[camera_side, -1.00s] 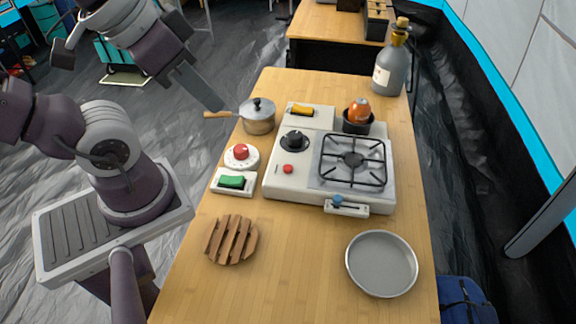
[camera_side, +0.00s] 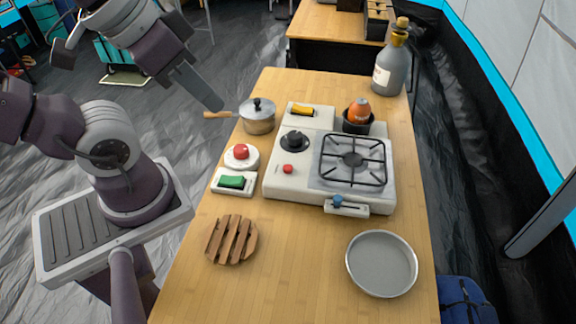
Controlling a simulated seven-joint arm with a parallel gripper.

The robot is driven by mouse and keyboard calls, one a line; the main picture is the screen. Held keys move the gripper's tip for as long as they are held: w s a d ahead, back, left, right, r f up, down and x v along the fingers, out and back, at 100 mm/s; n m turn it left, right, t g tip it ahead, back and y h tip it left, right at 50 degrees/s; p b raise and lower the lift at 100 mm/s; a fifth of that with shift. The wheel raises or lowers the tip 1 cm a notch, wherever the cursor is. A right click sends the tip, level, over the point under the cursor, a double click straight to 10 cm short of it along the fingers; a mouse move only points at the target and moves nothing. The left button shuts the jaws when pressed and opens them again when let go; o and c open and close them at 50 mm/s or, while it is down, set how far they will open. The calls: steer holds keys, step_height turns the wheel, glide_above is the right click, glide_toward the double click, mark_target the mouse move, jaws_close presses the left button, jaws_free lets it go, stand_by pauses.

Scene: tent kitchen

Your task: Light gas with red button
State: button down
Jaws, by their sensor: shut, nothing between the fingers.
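A white gas stove (camera_side: 283,189) stands on the wooden table. It has a small red button (camera_side: 288,169) on its top at the left, a black knob (camera_side: 295,141) behind it and a black burner grate (camera_side: 352,160) on the right. A blue-tipped lever (camera_side: 338,201) sits at its front. No flame shows at the burner. A larger red button (camera_side: 241,152) on a round white base stands left of the stove. My gripper (camera_side: 212,101) is shut and empty, in the air left of the pot, well away from both red buttons.
A lidded pot (camera_side: 258,116) stands behind the round base. A green switch (camera_side: 232,182), a wooden trivet (camera_side: 231,239) and a grey plate (camera_side: 382,264) are nearer the front. A yellow switch (camera_side: 301,110), an orange object in a black cup (camera_side: 358,122) and a bottle (camera_side: 391,68) are behind.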

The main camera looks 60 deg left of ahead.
steer(key=m+g+y, duration=0.5)
steer(key=m+y, duration=0.4)
steer(key=m, duration=0.1)
glide_above(290, 170)
step_height(290, 170, down, 16)
steer(key=shift+r, duration=0.15)
steer(key=shift+f, duration=4.4)
steer(key=shift+f, duration=0.1)
steer(key=shift+f, duration=0.3)
